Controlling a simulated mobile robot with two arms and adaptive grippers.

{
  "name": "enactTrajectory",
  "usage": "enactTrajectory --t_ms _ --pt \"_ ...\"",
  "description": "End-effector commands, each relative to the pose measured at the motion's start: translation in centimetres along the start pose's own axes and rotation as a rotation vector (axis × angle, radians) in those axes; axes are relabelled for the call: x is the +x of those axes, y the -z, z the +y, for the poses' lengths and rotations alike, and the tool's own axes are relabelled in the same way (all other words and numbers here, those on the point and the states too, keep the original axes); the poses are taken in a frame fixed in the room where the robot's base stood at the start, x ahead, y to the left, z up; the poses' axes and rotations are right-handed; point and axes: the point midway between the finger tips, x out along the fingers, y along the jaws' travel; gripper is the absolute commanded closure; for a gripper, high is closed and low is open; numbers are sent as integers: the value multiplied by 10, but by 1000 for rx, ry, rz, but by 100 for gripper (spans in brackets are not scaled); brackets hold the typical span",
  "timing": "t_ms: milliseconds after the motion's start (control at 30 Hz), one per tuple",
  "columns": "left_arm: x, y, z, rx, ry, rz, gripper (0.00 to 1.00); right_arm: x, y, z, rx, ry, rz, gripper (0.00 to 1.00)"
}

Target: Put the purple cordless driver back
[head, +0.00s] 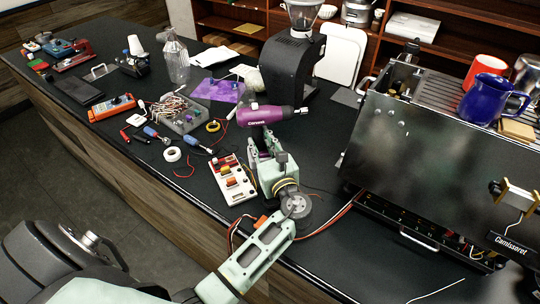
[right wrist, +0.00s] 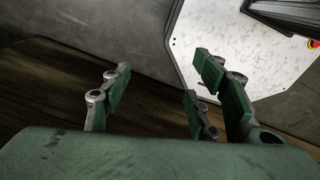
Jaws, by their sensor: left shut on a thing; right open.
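The purple cordless driver (head: 262,115) shows in the middle of the head view, with its nose pointing right. My left gripper (head: 266,146) is shut on its handle and holds it upright over the black counter; the fingers hide part of the handle. I cannot tell how far its base is above the counter. A purple mat (head: 215,91) lies behind the driver to the left. In the right wrist view my right gripper (right wrist: 165,88) is open, with nothing between its fingers.
A red-and-white switch box (head: 231,180) lies close left of my left gripper. A tray of cables (head: 180,113) and small tools lie farther left. A black grinder (head: 290,67) stands behind, and the large steel brewer (head: 425,145) is at right. The front counter strip is fairly clear.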

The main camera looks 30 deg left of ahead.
Motion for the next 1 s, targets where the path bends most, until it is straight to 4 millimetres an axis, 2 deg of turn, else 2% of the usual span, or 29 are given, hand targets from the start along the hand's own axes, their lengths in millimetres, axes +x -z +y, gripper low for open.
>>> enactTrajectory --t_ms 33,100,333,467,767,1000 --pt "10 6 2 -6 0 -10 100 13 3 -3 1 3 6 45" --pt "18 10 3 -6 1 -11 100 19 10 -8 4 9 16 45" --pt "31 14 6 -5 1 -9 100 24 39 -24 6 27 62 45" --pt "31 21 7 -5 1 -8 100 31 37 -22 4 25 59 45" --pt "31 52 10 -5 1 -8 100 66 16 -16 0 16 29 45" --pt "31 52 9 -5 2 -8 100 67 16 -15 2 15 29 45"
